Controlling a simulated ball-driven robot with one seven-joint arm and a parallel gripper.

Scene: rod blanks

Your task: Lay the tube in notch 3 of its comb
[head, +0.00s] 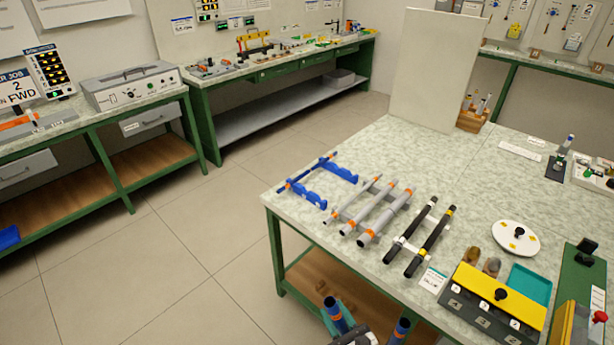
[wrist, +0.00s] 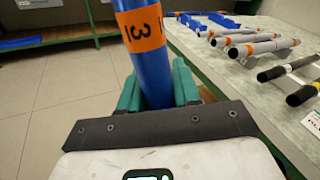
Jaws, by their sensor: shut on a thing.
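My gripper (head: 337,318) has teal fingers, also seen in the wrist view (wrist: 158,88). It is shut on a blue tube (wrist: 152,75) with an orange band marked 3. The tube points away from the fingers, and shows at the bottom of the head view (head: 333,309), off the table's front left edge. The blue comb (head: 313,197) stands on the table's left corner, apart from the gripper. A thin blue rod (head: 301,176) with orange bands lies across its left end; its other notches look empty. Notch numbers are too small to read.
Grey rods (head: 384,212) with orange bands lie right of the blue comb, then black rods (head: 433,238) on a light comb. A white panel (head: 437,68) stands behind.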

